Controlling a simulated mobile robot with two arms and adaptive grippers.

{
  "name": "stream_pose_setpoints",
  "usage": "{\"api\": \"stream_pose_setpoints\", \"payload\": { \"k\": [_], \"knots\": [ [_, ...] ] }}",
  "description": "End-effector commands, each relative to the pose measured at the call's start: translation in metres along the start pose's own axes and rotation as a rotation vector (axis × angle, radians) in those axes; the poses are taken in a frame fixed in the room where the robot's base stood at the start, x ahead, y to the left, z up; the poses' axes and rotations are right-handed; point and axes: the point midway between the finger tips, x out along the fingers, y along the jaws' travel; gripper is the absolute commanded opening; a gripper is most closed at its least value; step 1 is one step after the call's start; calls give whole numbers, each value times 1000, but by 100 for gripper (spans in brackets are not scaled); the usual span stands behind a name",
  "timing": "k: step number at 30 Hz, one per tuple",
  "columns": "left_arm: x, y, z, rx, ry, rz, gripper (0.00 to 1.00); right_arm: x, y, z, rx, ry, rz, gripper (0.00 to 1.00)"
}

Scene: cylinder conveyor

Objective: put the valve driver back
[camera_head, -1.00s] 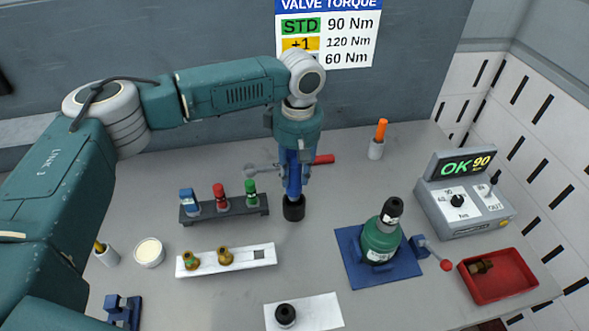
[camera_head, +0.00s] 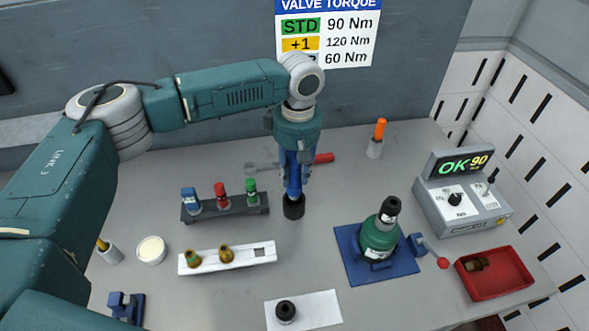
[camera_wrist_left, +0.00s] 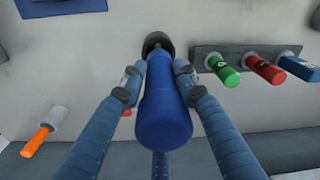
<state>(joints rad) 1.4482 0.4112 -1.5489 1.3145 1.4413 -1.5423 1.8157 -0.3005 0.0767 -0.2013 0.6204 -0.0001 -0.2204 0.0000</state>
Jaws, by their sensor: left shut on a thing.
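The valve driver appears to be the blue tool (camera_head: 293,181) in my left gripper (camera_head: 296,172), which is shut around it. It is upright, with a black round piece (camera_head: 293,207) at its lower end near the grey table. I cannot tell whether that piece is its socket or a holder, or whether it touches the table. In the left wrist view the blue body (camera_wrist_left: 164,105) sits between the fingers, with the black end (camera_wrist_left: 157,42) beyond. A dark rack (camera_head: 236,209) left of the gripper holds blue, red and green tools. My right gripper is not in view.
A green bottle-like body (camera_head: 380,236) stands on a blue plate (camera_head: 400,267) at right. Beyond are a red tray (camera_head: 520,270) and a box reading OK 90 (camera_head: 463,205). A white strip (camera_head: 241,254) and a white card (camera_head: 320,308) lie in front. A red-handled tool (camera_head: 324,158) lies behind the gripper.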

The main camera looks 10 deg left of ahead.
Motion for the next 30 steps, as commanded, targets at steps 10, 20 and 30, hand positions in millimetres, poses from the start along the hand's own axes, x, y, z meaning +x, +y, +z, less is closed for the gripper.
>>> {"api": "stream_pose_setpoints", "payload": {
  "k": [10,20,30],
  "knots": [
    [-2,1,0,0,0,3,0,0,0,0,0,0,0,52],
    [4,1,0,0,-1,3,0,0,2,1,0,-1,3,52],
    [12,1,0,0,0,4,0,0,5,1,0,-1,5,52]
  ]
}}
